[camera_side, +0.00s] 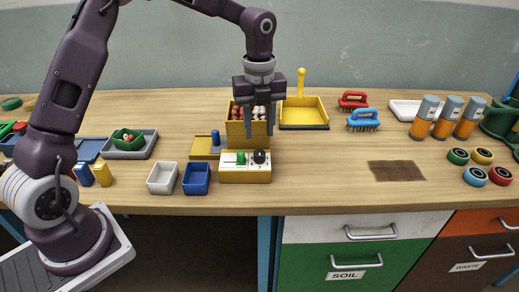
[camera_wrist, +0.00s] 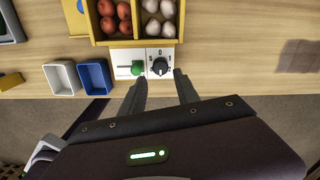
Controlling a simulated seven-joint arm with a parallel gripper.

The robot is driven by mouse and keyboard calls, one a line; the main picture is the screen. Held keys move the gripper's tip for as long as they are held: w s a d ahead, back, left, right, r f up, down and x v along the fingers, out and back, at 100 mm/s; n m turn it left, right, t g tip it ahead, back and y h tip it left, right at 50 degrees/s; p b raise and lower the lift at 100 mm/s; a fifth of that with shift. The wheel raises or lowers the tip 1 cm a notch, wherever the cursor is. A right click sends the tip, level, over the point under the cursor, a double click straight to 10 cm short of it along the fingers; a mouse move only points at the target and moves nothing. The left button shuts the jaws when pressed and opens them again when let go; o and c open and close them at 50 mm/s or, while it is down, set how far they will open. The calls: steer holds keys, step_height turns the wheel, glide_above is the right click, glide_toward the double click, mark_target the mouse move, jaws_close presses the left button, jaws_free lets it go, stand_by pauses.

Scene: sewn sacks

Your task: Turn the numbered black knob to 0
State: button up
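The black knob (camera_side: 260,156) sits on the right half of the white-topped yellow control box (camera_side: 245,174) near the table's front edge. It also shows in the wrist view (camera_wrist: 160,66), with small marks around it. The marks and the knob's pointer are too small to read surely. My gripper (camera_side: 260,134) points down above and slightly behind the knob in the side view. In the wrist view its two fingers (camera_wrist: 159,77) are apart, with the knob just beyond and between their tips. Nothing is held between them, and I see no contact with the knob.
A green handle (camera_wrist: 137,69) is on the box, left of the knob. A yellow divided crate (camera_wrist: 133,42) with brown and white round items stands right behind. Blue (camera_side: 196,179) and white (camera_side: 162,178) bins stand left.

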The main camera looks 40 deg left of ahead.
mark_target(259, 152)
step_height(259, 152, down, 7)
steer(key=shift+f, duration=0.15)
jaws_close()
